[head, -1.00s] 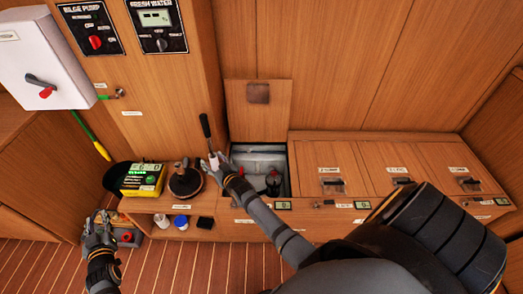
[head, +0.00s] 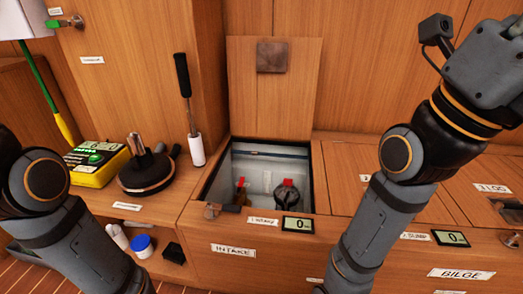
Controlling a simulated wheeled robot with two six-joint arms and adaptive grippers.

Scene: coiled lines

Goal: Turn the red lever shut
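An open locker (head: 218,183) in the bench top holds two small red parts. One red piece (head: 240,182) is at its left, above a brownish fitting. The other red piece (head: 288,183) sits on top of a dark round fitting at its right. I cannot tell which of them is the red lever, or its exact angle. My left arm comes in at the lower left and my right arm crosses the right side.
The locker's raised lid (head: 290,100) leans against the back wall. A black-handled tool (head: 183,90) stands in a white holder left of the opening. A dark winch (head: 146,172) and a yellow box (head: 97,165) are farther left. A small display (head: 298,225) is at the front edge.

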